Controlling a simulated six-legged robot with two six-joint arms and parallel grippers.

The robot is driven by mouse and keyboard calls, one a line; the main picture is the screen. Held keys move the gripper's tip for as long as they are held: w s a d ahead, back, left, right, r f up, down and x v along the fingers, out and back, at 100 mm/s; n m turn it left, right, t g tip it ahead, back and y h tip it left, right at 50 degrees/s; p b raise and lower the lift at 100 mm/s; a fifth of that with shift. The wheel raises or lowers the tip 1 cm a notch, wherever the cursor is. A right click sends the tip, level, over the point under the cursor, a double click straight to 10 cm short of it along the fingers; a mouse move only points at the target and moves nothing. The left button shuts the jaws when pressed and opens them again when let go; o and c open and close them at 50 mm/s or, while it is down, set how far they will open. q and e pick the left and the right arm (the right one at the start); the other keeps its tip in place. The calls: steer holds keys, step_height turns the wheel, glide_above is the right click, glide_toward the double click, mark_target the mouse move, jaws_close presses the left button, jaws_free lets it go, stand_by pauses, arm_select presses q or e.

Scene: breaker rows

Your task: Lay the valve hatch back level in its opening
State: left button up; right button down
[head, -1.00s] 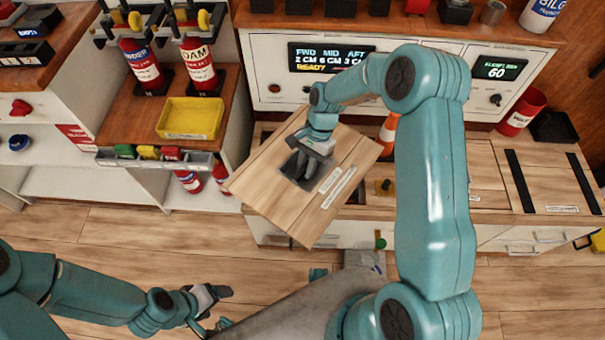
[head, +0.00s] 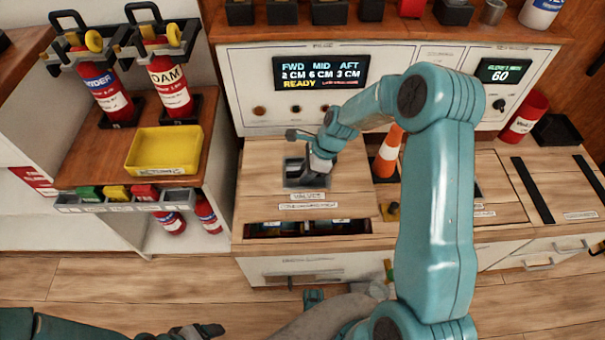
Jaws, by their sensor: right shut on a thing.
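The valve hatch (head: 265,205) is a pale wooden panel with two label strips and a dark recessed handle. It covers the back of its opening, looking nearly level. A dark strip of the opening (head: 310,229) shows along its front edge, with items inside. I cannot tell whether the hatch rests on the counter or hangs just above it. My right gripper (head: 305,172) is shut on the hatch at its recessed handle; the fingertips are partly hidden. My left gripper (head: 203,332) is low at the bottom edge, partly cut off, away from the hatch.
An orange and white cone (head: 388,155) stands just right of the hatch. A yellow tray (head: 164,151) and fire extinguishers (head: 107,95) are at the left. A display panel (head: 320,72) rises behind.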

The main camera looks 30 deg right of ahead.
steer(key=shift+w, duration=0.1)
stand_by(0.3)
steer(key=shift+r+p, duration=0.1)
steer(key=shift+p, duration=0.25)
steer(key=shift+f+b, duration=0.6)
steer(key=shift+f, duration=0.1)
step_height(320, 180, down, 4)
steer(key=shift+r+b, duration=0.25)
steer(key=shift+b, duration=0.8)
steer(key=shift+f, duration=0.5)
steer(key=shift+f, duration=0.15)
steer(key=shift+f+b, duration=1.45)
steer(key=shift+f, duration=0.75)
